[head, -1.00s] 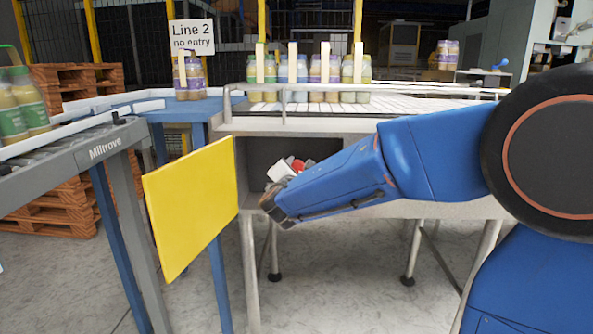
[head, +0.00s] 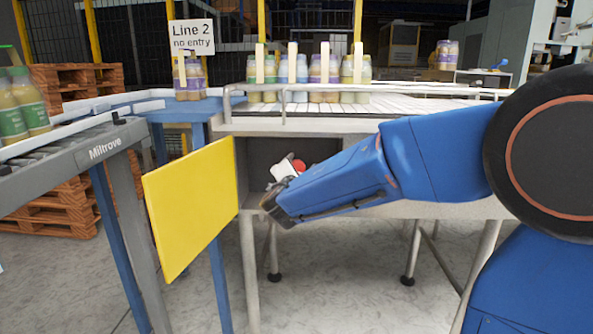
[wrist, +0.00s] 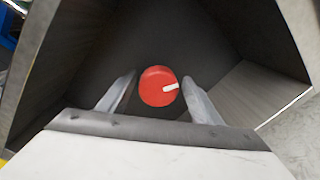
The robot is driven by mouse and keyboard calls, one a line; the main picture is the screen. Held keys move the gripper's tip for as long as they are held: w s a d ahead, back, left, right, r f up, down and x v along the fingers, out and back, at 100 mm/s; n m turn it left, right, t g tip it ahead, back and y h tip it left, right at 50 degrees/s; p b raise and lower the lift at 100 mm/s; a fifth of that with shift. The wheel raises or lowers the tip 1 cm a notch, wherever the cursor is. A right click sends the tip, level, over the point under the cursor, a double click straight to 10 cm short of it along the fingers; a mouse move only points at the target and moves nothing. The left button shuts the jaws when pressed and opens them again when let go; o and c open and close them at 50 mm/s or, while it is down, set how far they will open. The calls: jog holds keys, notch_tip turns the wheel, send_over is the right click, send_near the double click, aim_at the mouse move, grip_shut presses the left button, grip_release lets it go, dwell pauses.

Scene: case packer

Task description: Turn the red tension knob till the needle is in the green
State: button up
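The red tension knob (wrist: 157,86) is round with a white pointer mark, inside a dark open compartment (wrist: 200,35). I cannot tell how far the fingertips are from the knob in depth. In the head view the knob (head: 299,165) shows just past my gripper (head: 285,168), partly hidden by it. No gauge, needle or green zone is visible in either view.
A yellow door (head: 190,207) stands open left of the compartment. Above it is a conveyor (head: 400,104) with several bottles (head: 310,78). A grey roller conveyor (head: 90,152) stands at the left. The compartment's walls surround my gripper closely.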

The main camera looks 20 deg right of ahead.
jog(key=shift+a+r, duration=0.1)
jog(key=shift+s+a, duration=0.1)
jog(key=shift+s, duration=0.25)
jog(key=v, duration=1.6)
jog(key=shift+s, duration=0.3)
